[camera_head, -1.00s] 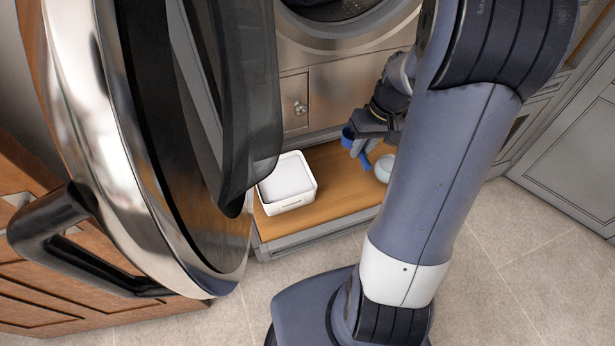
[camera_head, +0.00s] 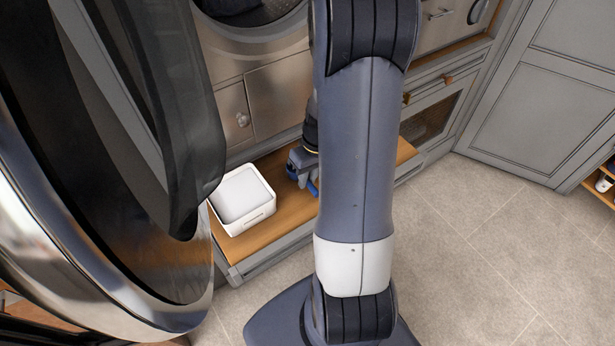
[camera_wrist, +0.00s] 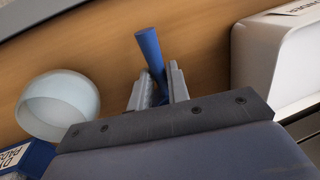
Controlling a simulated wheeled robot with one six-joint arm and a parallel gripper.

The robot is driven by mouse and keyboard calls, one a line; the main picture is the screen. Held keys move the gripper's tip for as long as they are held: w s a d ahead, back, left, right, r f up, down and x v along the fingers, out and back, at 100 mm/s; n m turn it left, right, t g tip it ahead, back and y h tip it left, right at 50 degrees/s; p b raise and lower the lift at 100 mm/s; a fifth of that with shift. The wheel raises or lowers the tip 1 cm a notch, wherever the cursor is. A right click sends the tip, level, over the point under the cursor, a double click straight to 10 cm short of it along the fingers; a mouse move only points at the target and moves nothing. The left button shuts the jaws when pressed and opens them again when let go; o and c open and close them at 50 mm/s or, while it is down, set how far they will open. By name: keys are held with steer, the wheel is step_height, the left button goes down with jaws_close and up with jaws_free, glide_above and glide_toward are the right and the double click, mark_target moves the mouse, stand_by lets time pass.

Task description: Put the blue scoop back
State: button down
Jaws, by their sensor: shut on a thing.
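My gripper (camera_head: 302,165) is low over the wooden shelf, partly hidden behind my arm in the head view. In the wrist view, my gripper (camera_wrist: 160,84) is shut on the blue scoop (camera_wrist: 151,52), whose handle stands up between the two fingers. The scoop's bowl end is hidden there. In the head view, a small blue part of the scoop (camera_head: 312,188) shows beside the arm. I cannot tell whether the scoop touches the shelf.
A white box (camera_head: 258,213) stands left of my gripper on the wooden shelf (camera_head: 283,212). In the wrist view, a pale bowl (camera_wrist: 62,98) and a blue labelled box (camera_wrist: 30,160) are at left. A large dark round door (camera_head: 150,240) fills the head view's left.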

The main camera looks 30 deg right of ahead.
steer(key=shift+f, duration=0.1)
steer(key=shift+f, duration=0.1)
steer(key=c, duration=1.3)
jaws_free()
steer(key=shift+c, duration=0.2)
step_height(320, 180, up, 12)
steer(key=d, duration=0.2)
steer(key=shift+d+p, duration=0.2)
steer(key=shift+p, duration=0.2)
